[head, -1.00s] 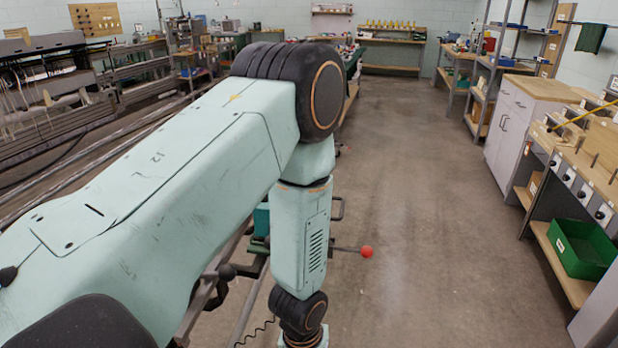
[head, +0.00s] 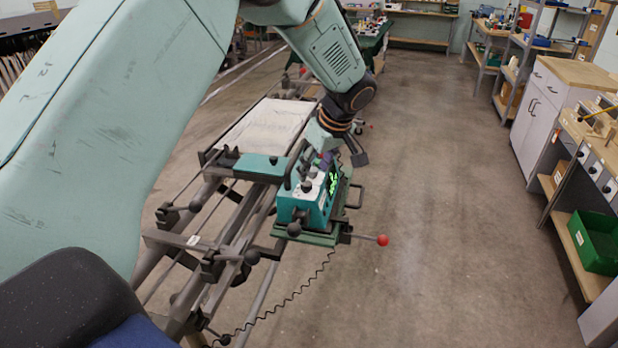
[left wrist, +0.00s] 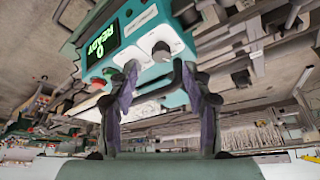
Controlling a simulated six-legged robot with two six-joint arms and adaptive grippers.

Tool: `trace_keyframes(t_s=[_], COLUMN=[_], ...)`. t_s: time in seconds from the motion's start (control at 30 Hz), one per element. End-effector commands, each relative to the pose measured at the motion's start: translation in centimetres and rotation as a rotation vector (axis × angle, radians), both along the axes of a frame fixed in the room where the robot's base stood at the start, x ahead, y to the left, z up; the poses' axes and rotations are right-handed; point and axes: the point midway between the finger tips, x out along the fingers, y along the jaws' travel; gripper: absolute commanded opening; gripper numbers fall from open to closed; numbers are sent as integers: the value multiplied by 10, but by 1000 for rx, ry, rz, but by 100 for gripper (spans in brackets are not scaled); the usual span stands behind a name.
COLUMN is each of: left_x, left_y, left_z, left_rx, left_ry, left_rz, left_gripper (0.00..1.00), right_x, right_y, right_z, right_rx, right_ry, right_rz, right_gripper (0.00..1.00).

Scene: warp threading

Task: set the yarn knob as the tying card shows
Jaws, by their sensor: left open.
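A teal control box (head: 292,207) with a green lit display sits on the machine carriage. In the left wrist view the box (left wrist: 183,42) shows the word READY on its display (left wrist: 103,43). My left gripper (head: 341,158) is open and empty, at the far side of the box. In the left wrist view its fingers (left wrist: 160,98) are apart, near the knob, not around it. I cannot make out a tying card. My right gripper is out of view.
The carriage rides on a metal frame (head: 215,262) with rails, black-knobbed levers and a red ball handle (head: 382,240). A coiled cord (head: 303,290) hangs beside it. A white sheet (head: 268,122) lies behind. The floor (head: 450,220) to the right is clear; benches line the right wall.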

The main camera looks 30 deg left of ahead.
Motion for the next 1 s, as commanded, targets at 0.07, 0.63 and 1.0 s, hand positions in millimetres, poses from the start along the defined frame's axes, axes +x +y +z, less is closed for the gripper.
trace_keyframes(t_s=[0.07,0.63,1.0], left_x=[1,4,4], left_y=[6,20,20], left_z=[-13,-44,-44], left_rx=[-1,-1,-1], left_ry=[3,0,1], left_rz=[1,1,1], left_gripper=[50,50,22], right_x=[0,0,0], right_y=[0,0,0], right_z=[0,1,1], right_rx=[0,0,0], right_ry=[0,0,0], right_rz=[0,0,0], right_gripper=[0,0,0])
